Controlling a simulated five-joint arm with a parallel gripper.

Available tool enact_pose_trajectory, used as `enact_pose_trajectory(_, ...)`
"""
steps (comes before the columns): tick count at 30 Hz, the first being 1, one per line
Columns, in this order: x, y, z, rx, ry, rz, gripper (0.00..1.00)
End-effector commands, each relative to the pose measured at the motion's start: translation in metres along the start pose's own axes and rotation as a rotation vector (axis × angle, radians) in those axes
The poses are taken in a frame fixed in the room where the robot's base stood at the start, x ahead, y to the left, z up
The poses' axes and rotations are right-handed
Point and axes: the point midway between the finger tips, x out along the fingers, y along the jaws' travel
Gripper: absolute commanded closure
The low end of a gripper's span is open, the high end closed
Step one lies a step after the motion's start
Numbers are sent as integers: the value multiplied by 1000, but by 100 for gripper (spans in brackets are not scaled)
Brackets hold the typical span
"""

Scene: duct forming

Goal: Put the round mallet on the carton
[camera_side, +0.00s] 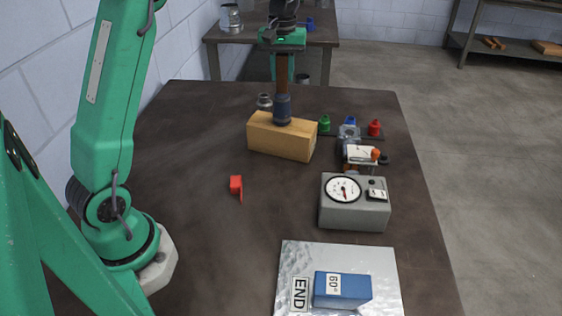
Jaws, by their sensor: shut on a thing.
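The round mallet has a brown handle and a dark blue cylindrical head (283,109). It hangs upright, head down, below my gripper (283,58), which is shut on its handle near the top. The carton (281,140) is a tan, oblong box on the dark table, left of the table's middle line of tools. The mallet head overlaps the carton's top face in the picture, near its middle. Whether the head touches the carton or is slightly above it, I cannot tell.
A grey gauge box (354,208) and a cluster of small fittings (360,152) stand right of the carton. A small red part (237,187) lies nearer. A metal plate (296,258) bears a blue block (345,291). The table's left middle is clear.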

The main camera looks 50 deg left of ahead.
Motion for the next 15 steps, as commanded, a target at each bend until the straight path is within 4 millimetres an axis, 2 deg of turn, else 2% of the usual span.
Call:
enact_pose_trajectory(14,4,0,0,0,2,1,100)
enact_pose_trajectory(15,5,0,0,0,0,0,69)
